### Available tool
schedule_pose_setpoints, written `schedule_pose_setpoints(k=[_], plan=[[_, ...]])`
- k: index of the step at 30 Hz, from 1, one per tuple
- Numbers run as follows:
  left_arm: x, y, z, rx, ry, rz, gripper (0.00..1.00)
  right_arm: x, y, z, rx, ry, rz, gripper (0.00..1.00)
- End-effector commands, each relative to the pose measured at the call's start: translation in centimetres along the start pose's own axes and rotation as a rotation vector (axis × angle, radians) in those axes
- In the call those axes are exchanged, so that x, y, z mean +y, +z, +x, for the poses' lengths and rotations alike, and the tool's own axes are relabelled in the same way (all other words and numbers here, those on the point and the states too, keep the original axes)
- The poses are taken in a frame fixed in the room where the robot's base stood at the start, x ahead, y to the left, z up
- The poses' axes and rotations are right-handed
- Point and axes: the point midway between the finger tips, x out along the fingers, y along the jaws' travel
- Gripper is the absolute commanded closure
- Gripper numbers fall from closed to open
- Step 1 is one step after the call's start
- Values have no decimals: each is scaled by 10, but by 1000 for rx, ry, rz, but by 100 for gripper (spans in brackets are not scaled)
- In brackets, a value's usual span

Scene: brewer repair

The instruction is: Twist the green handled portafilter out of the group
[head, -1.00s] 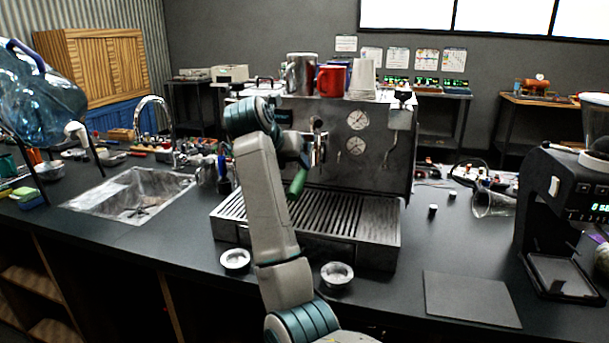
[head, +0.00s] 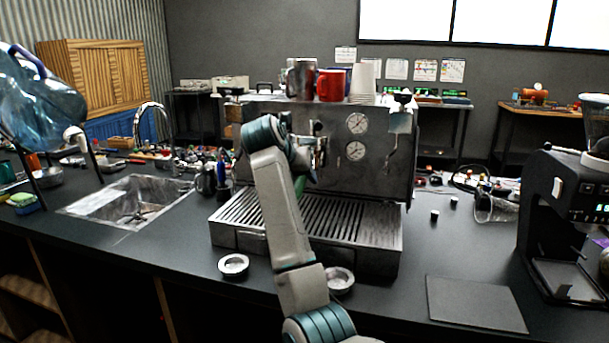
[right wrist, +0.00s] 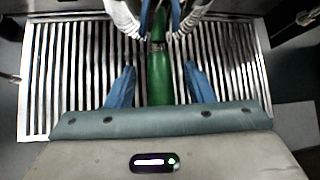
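The green handle of the portafilter (right wrist: 158,80) points out from the espresso machine (head: 345,183), above its slatted drip tray. In the head view only a sliver of the green handle (head: 300,186) shows beside my right arm. In the right wrist view my right gripper (right wrist: 157,76) has its two blue fingers on either side of the handle, with gaps on both sides. It is open and not closed on the handle. The portafilter's join with the group is not clear among the shiny parts at the top edge. My left gripper is not in view.
Two small metal cups (head: 233,264) stand in front of the drip tray (head: 352,228), one partly behind my arm. Mugs (head: 331,84) stand on top of the machine. A dark mat (head: 476,303) and a grinder (head: 566,215) are at the right, a sink (head: 125,199) at the left.

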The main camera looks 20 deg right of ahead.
Motion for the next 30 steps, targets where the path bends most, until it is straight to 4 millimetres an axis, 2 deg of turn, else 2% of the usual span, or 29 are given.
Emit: schedule_pose_setpoints(k=[1,6,7,30], plan=[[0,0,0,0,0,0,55,0,0,0,0,0,0,63],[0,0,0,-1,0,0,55,0,0,0,0,0,0,96],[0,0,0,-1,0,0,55,0,0,0,0,0,0,100],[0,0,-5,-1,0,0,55,0,-1,-2,0,1,0,100]])
